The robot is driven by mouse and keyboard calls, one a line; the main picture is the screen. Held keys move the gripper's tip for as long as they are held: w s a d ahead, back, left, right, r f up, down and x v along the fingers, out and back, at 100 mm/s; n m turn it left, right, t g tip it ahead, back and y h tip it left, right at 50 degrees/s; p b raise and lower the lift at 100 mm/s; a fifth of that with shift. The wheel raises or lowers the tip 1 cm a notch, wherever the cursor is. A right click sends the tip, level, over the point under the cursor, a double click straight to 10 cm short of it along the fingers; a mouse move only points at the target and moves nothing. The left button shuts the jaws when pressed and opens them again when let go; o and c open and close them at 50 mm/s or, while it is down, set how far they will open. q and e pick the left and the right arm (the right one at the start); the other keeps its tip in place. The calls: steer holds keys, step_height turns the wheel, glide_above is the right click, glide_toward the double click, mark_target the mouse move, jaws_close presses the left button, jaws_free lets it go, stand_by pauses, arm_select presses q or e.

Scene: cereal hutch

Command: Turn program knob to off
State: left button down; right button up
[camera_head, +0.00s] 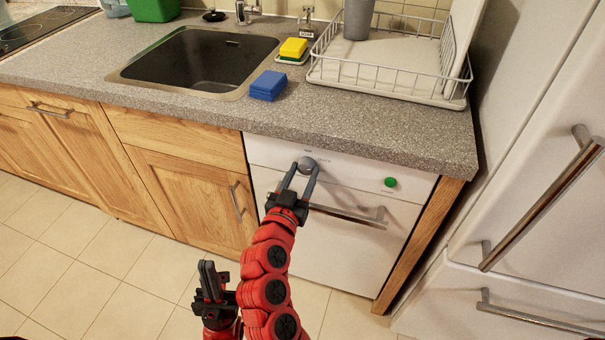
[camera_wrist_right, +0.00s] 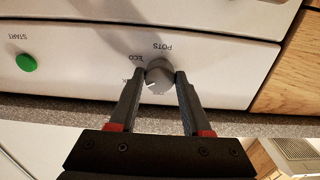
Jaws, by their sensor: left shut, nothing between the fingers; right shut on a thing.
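The grey program knob (camera_head: 306,164) sits on the white dishwasher's (camera_head: 345,255) top panel. In the right wrist view the knob (camera_wrist_right: 158,77) shows a light pointer mark at its lower side, with the labels POTS and ECO beside it; another label is partly hidden by a finger. My right gripper (camera_head: 299,174) is shut on the knob, one finger on each side, as the right wrist view (camera_wrist_right: 160,82) also shows. My left gripper (camera_head: 208,268) is shut and empty, low in front of the cabinets, apart from the dishwasher.
A green start button (camera_head: 390,182) is on the same panel, with a bar handle (camera_head: 347,216) below. The counter above holds a blue sponge (camera_head: 268,85), a yellow sponge (camera_head: 293,48) and a dish rack (camera_head: 390,78). A white fridge (camera_head: 520,150) stands right.

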jaws_close()
steer(key=n+p, duration=0.1)
steer(key=n, duration=0.1)
steer(key=n+p, duration=0.1)
steer(key=n, duration=0.2)
steer(key=shift+r+n, duration=0.2)
steer(key=shift+n, duration=0.1)
steer(key=n+p, duration=0.2)
steer(key=shift+n, duration=0.3)
steer(key=shift+f+n+p, duration=0.15)
steer(key=shift+n+p, duration=0.8)
steer(key=shift+n, duration=0.85)
